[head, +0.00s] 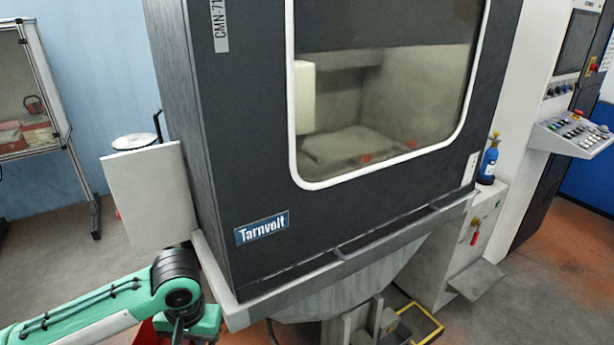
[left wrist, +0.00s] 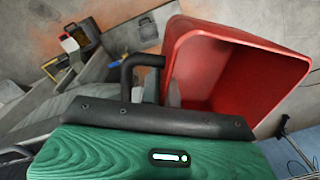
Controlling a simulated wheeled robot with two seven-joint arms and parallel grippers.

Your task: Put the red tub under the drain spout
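The red tub (left wrist: 235,75) is large and close in the left wrist view, its open mouth showing and its body tilted in the picture. I cannot make out the drain spout in either view. My right gripper is out of view.
The dark Tarnvolt machine (head: 255,180) fills the middle, with a grey sloped pan (head: 375,275) beneath. A yellow-edged frame (head: 432,322) lies low at its right. A light panel (head: 150,195) and a glass cabinet (head: 30,90) stand left. Floor is clear at right.

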